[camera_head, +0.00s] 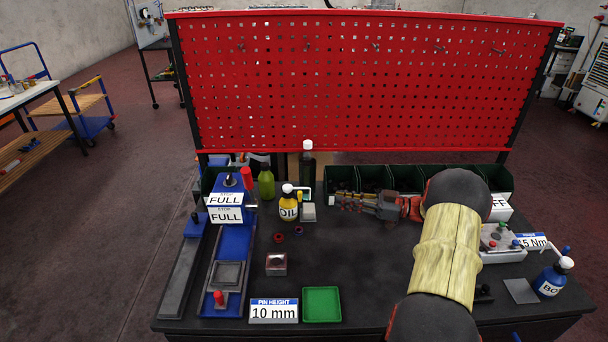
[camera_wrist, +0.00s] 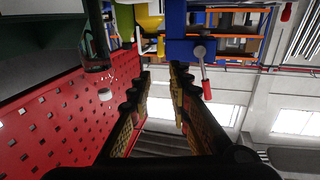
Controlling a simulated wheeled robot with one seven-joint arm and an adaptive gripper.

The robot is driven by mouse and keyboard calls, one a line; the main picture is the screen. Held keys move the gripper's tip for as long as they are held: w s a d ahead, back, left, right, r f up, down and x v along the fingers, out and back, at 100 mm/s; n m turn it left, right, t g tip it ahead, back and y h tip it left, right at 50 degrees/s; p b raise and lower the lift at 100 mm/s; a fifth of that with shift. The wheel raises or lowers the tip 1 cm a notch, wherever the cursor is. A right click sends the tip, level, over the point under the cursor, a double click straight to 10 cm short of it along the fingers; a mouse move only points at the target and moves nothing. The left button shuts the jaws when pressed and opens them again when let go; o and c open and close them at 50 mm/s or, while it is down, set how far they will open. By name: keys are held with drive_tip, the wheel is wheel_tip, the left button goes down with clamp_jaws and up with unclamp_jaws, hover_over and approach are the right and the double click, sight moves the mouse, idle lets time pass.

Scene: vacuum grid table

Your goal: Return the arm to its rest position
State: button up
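My arm (camera_head: 445,255) reaches up from the front right of the table and bends left at the top. My gripper (camera_head: 342,201) points left, in front of the green bins at the back. It is also seen in the wrist view (camera_wrist: 161,72), where its two fingers stand apart with nothing between them. The gripper is open and empty. Its height above the table is hard to tell. My arm hides part of the table's right half.
A yellow OIL bottle (camera_head: 289,209) stands left of my fingertips. A dark bottle (camera_head: 307,170) stands behind it. A red pegboard (camera_head: 360,85) rises behind the table. A blue fixture (camera_head: 236,245) is at left, a green tray (camera_head: 321,304) in front.

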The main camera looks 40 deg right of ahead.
drive_tip(key=w+a+r+m+t+h, duration=0.1)
drive_tip(key=w+a+r+t+h, duration=0.15)
drive_tip(key=w+r+h, duration=0.7)
drive_tip(key=w+a+r+m+h, duration=0.2)
drive_tip(key=a+r, duration=0.1)
drive_tip(key=r, duration=0.3)
drive_tip(key=w+a+r+m+h, duration=0.2)
drive_tip(key=a+r+h, duration=0.1)
drive_tip(key=r, duration=0.4)
drive_tip(key=s+a+f+m+g, duration=0.1)
drive_tip(key=s+a+f+g, duration=0.2)
drive_tip(key=s+a, duration=0.6)
drive_tip(key=s+a+f+m+g+y, duration=0.1)
drive_tip(key=s+a+f+g, duration=0.3)
drive_tip(key=s+a, duration=0.5)
drive_tip(key=s+a+f+m+g+y, duration=0.1)
drive_tip(key=s+a+f+g, duration=0.2)
drive_tip(key=s+a, duration=0.6)
drive_tip(key=s+f, duration=0.1)
drive_tip(key=s, duration=0.9)
drive_tip(key=shift+s+a+f, duration=0.25)
drive_tip(key=shift+a+f, duration=0.05)
drive_tip(key=shift+a, duration=0.1)
